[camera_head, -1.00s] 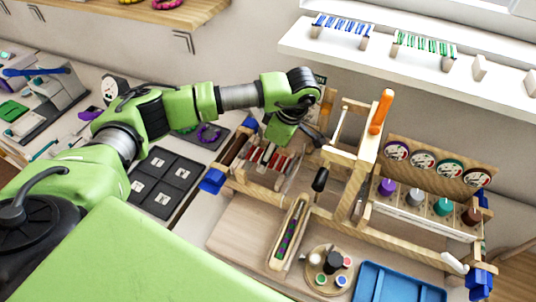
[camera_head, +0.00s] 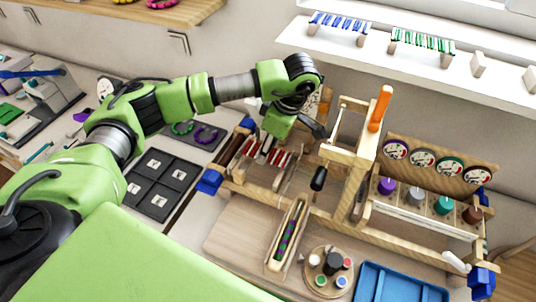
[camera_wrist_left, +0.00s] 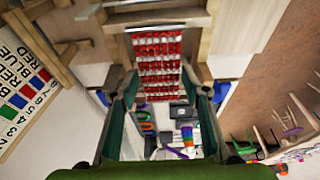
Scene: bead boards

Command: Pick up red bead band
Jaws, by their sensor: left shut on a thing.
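Red-and-white red bead bands (camera_head: 280,158) lie in a wooden rack (camera_head: 262,176) on the workbench. The wrist view shows several rows of these red bead bands (camera_wrist_left: 160,66) side by side between the two fingers. My left gripper (camera_head: 263,155) is down at the rack, its fingers among the bands. In the wrist view my left gripper (camera_wrist_left: 158,82) is closed on a red bead band, with a finger on each side. The exact contact is hard to see. My right gripper is not in view.
Thread spools (camera_head: 415,198), a blue tray (camera_head: 400,286) and a narrow bead tray (camera_head: 287,236) are nearby. Blue and green bands hang on the shelf (camera_head: 420,78). A black compartment tray (camera_head: 160,184) lies left.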

